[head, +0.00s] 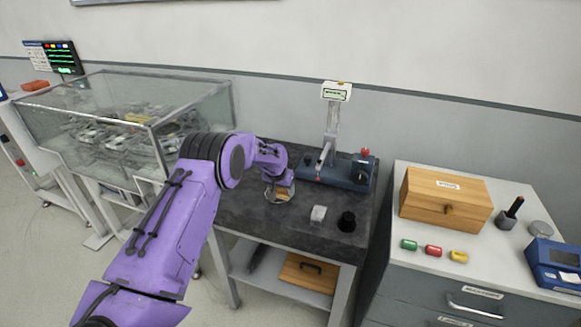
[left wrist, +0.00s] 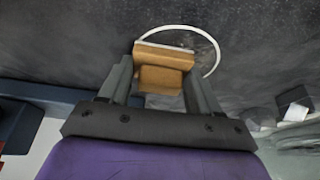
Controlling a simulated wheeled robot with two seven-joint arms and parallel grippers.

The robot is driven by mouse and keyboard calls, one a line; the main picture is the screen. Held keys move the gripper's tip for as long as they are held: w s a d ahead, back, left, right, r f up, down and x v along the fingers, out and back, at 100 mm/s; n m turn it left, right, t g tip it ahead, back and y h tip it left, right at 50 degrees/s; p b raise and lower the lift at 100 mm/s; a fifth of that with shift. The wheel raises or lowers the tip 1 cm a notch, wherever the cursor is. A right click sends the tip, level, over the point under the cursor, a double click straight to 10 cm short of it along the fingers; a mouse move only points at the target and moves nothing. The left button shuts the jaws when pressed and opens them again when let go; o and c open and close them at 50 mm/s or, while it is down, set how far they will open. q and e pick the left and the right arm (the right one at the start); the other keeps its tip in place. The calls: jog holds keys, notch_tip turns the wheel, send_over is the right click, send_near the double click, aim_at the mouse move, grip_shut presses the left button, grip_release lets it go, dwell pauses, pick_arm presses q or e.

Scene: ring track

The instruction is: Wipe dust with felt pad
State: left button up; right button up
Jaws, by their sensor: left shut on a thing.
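The felt pad (left wrist: 162,54) is an orange-brown block with a pale layer along its far edge. My left gripper (left wrist: 158,82) is shut on its handle part. A thin white ring (left wrist: 217,55) is marked on the dark bench top, with greyish dust (left wrist: 190,40) inside it. The pad is over or on the ring's left part; I cannot tell whether it touches the surface. In the head view the pad (head: 281,192) shows below my left gripper (head: 280,184), within the ring. My right gripper is in neither view.
On the dark bench (head: 240,207) stand a blue device with a post (head: 360,172), a small clear block (head: 318,214) and a black cup (head: 347,222). A glass case (head: 100,125) is at left. A wooden box (head: 445,198) sits on the cabinet at right.

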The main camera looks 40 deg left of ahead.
pick_arm(q)
jog(key=shift+w+d+p, duration=0.25)
jog(key=shift+d+p, duration=0.2)
jog(key=shift+d, duration=0.7)
jog(key=shift+w+d+r+p, duration=0.1)
jog(key=shift+r+p, duration=0.15)
jog(key=shift+p, duration=0.15)
jog(key=shift+w+r+p, duration=0.15)
jog(key=shift+r+p, duration=0.2)
jog(key=shift+r, duration=0.6)
jog(key=r+p, duration=0.2)
jog(key=r, duration=0.1)
jog(key=shift+s+p, duration=0.2)
jog(key=shift+p, duration=0.1)
jog(key=shift+r+p, duration=1.1)
jog(key=shift+r, duration=0.25)
